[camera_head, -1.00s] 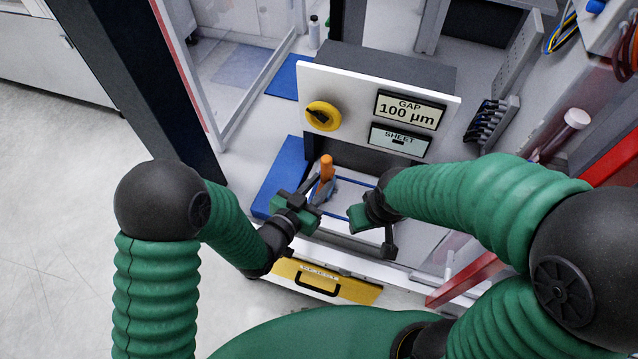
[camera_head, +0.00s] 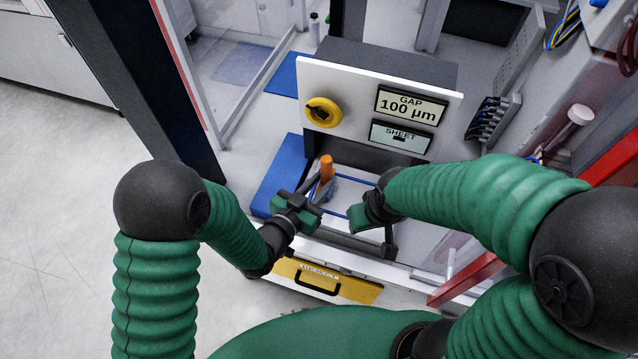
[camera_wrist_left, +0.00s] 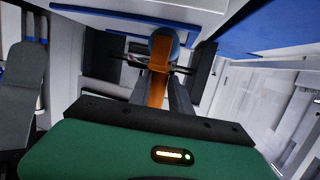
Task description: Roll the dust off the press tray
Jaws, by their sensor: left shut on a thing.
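The press tray (camera_head: 347,193) is a pale surface with blue edging, below the white front panel in the head view. My left gripper (camera_head: 312,192) is shut on the orange handle (camera_head: 326,168) of a roller and holds it over the tray's left part. In the left wrist view the orange handle (camera_wrist_left: 158,72) stands between the dark fingers, with a rounded grey-blue roller end (camera_wrist_left: 165,44) beyond it. Whether the roller touches the tray is unclear. My right gripper (camera_head: 372,226) is at the tray's front right; its finger opening is not clear. Dust is not discernible.
A blue mat (camera_head: 277,180) lies left of the tray. A yellow drawer front (camera_head: 345,288) with a black handle is below.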

